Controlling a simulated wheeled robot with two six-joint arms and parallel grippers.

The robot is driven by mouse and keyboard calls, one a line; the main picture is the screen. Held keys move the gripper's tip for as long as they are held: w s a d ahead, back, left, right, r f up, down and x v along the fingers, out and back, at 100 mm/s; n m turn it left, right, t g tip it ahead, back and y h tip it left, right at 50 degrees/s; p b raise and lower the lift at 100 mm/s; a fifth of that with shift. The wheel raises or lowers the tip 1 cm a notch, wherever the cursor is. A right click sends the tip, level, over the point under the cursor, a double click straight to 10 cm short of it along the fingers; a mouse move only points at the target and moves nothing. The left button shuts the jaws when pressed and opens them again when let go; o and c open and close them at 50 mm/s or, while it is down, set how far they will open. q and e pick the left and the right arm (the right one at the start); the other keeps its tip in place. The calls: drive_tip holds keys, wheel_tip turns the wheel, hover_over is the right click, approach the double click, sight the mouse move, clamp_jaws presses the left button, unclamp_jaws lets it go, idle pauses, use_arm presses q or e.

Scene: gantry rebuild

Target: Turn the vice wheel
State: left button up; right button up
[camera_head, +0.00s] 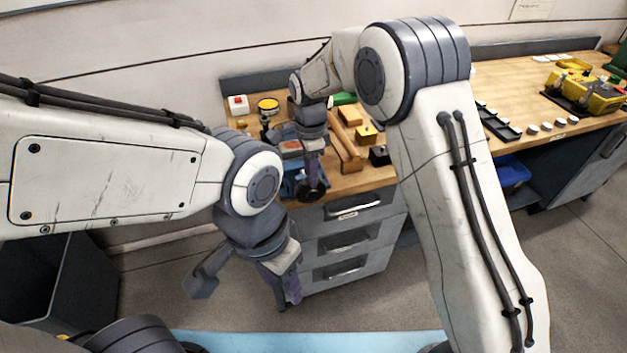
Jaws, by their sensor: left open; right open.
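The blue vice (289,185) sits at the front edge of the wooden workbench, partly hidden by my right gripper. Its dark round wheel (313,191) faces the front, above the drawers. My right gripper (313,172) points down from above, with its fingers at or just over the wheel in the picture; I cannot tell whether they touch it. It is open. My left gripper (288,296) hangs lower, in front of the drawer unit and apart from the wheel. It is open and empty.
The workbench (375,177) holds a white box with a red button (238,104), a yellow round item (268,104), wooden blocks (350,115) and a black box (379,155). The grey drawers (345,240) stand below. A yellow machine (597,95) is at the far right.

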sight(319, 178)
drive_tip(key=shift+a+f+p, duration=0.1)
drive_tip(key=shift+f+p, duration=0.25)
drive_tip(key=shift+f, duration=1.9)
clamp_jaws()
drive_tip(key=shift+d, duration=0.2)
drive_tip(key=shift+y, duration=0.3)
drive_tip(key=shift+w+d+g+y, duration=0.2)
drive_tip(key=shift+g+y, duration=0.2)
drive_tip(key=shift+y, duration=0.4)
drive_tip(key=y, duration=0.1)
drive_tip(key=y+b, duration=0.1)
drive_tip(key=shift+w+d+f+g+y, duration=0.1)
drive_tip(key=shift+d+g+y, duration=0.15)
drive_tip(key=shift+g+y, duration=0.15)
drive_tip(key=shift+w+d+y+b, duration=0.1)
drive_tip(key=shift+y+b, duration=0.3)
drive_tip(key=shift+y, duration=0.4)
